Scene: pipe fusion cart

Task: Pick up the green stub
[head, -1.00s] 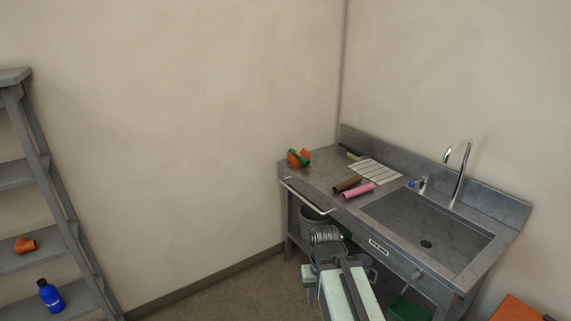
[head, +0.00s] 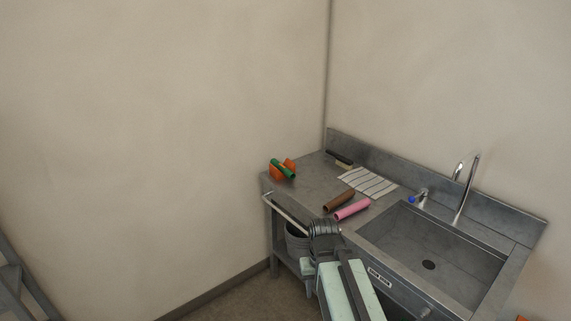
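The green stub (head: 283,169) is a short green cylinder at the far left end of the metal sink bench. It lies tilted on or against an orange fitting (head: 291,165), which shows on both sides of it. My arm reaches up from the bottom of the head view, and my gripper (head: 323,228) is at its far end, in front of the bench and apart from the stub. The fingertips are too small and dark to tell if they are open or shut.
A brown pipe (head: 339,201) and a pink pipe (head: 352,209) lie on the bench (head: 309,183) right of the stub. Behind them are a striped cloth (head: 369,182) and a brush (head: 339,159). A rail (head: 287,212) runs along the front edge. The sink (head: 432,250) is at right.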

